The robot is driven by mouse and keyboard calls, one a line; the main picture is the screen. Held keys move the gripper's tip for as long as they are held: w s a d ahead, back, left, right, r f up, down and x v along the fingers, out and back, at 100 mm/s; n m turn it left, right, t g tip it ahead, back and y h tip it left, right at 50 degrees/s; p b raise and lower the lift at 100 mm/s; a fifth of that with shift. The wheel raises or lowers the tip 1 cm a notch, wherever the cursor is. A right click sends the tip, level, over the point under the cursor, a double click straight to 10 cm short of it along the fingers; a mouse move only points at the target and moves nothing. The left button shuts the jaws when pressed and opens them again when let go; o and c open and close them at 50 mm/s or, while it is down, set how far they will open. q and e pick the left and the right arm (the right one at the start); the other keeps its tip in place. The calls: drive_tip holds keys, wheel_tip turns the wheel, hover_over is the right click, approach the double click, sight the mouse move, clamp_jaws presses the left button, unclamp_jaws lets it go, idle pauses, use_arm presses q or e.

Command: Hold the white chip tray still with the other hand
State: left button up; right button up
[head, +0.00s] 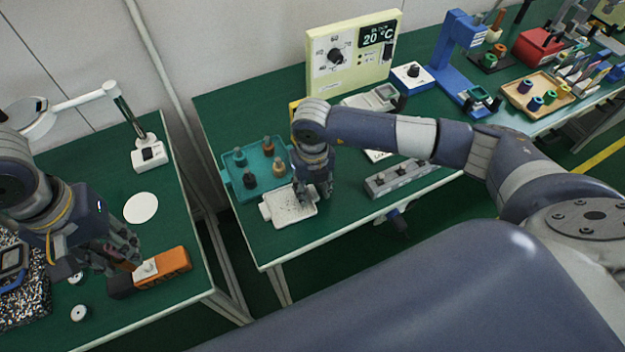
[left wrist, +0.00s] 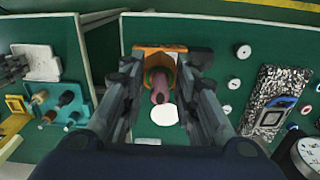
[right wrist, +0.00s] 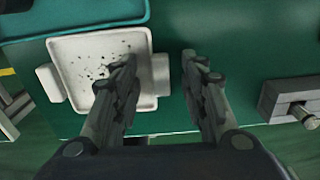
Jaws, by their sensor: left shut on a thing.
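The white chip tray (head: 287,211) lies at the near left corner of the middle table, with dark chips in it and a lug on each side. My right gripper (head: 318,192) is at its right side. In the right wrist view, the open fingers (right wrist: 160,72) straddle the right lug of the tray (right wrist: 75,48), one finger over the tray and one beyond the lug. Whether they touch it I cannot tell. My left gripper (head: 122,262) is over the left table, shut on a reddish handled thing (left wrist: 159,92) with a green ring.
A teal tray (head: 229,183) with several pegs stands just behind the chip tray. A grey block (head: 400,180) lies to its right. On the left table are an orange tool (head: 172,266), a white disc (head: 141,208) and a magnifier lamp (head: 148,154). A gap separates the tables.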

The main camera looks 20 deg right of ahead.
drive_tip(key=shift+f, duration=0.1)
clamp_jaws()
use_arm(q)
drive_tip(key=w+d+f, duration=0.2)
drive_tip(key=w+d, duration=0.1)
drive_tip(key=d, duration=0.4)
drive_tip(key=w+d+f, duration=0.2)
drive_tip(key=w+d, duration=0.1)
drive_tip(key=d, duration=0.4)
hover_over(278, 209)
wheel_tip(278, 209, down, 12)
drive_tip(key=shift+f, duration=0.2)
